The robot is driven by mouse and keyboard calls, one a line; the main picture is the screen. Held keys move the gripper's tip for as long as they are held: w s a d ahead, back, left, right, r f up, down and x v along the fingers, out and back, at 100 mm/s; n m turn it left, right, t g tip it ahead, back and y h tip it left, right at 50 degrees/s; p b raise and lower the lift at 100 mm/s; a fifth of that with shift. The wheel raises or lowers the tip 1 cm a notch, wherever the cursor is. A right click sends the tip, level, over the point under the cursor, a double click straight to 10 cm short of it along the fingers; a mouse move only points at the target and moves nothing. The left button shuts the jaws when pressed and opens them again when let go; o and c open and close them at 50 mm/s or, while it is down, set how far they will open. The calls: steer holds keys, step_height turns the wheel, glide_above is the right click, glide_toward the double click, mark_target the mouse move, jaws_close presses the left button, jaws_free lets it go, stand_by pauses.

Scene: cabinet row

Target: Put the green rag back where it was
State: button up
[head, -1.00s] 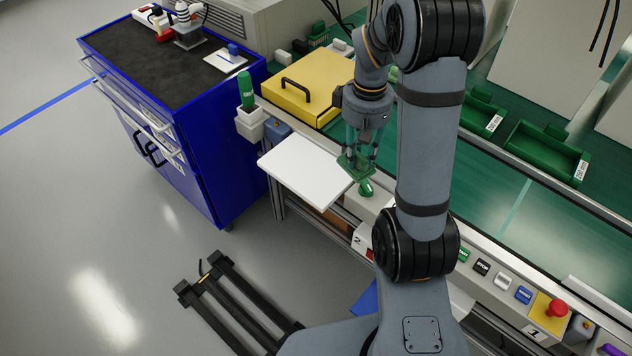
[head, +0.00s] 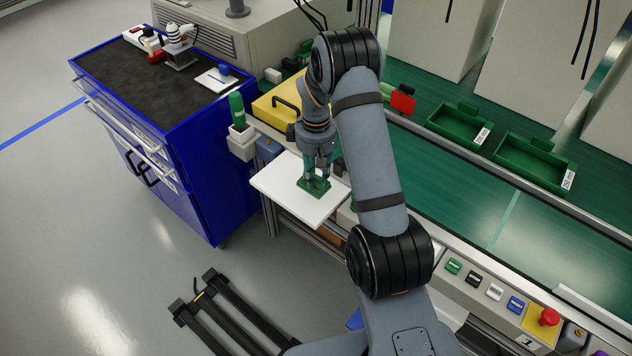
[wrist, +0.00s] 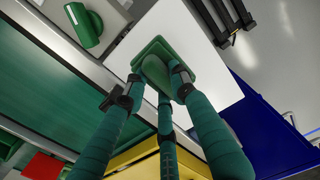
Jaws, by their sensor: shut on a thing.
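The green rag (head: 314,187) is a small folded square in the fingers of my gripper (head: 317,168). It is over the middle of the white board (head: 275,182) at the conveyor's side. In the wrist view the rag (wrist: 178,52) bulges up between the fingertips (wrist: 155,85), with the white board (wrist: 212,68) behind it. My gripper is shut on the rag from above. I cannot tell whether the rag touches the board.
A yellow case (head: 268,110) is behind my gripper. A green bottle (head: 237,110) stands in a holder by the blue cabinet (head: 185,185). Green trays (head: 535,163) are on the conveyor at right.

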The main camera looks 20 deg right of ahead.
mark_target(316, 184)
steer(key=shift+f, duration=1.8)
steer(key=shift+f, duration=0.1)
steer(key=shift+f, duration=0.15)
steer(key=o, duration=1)
step_height(316, 184, up, 13)
steer(key=shift+f, duration=0.2)
steer(key=shift+f, duration=0.1)
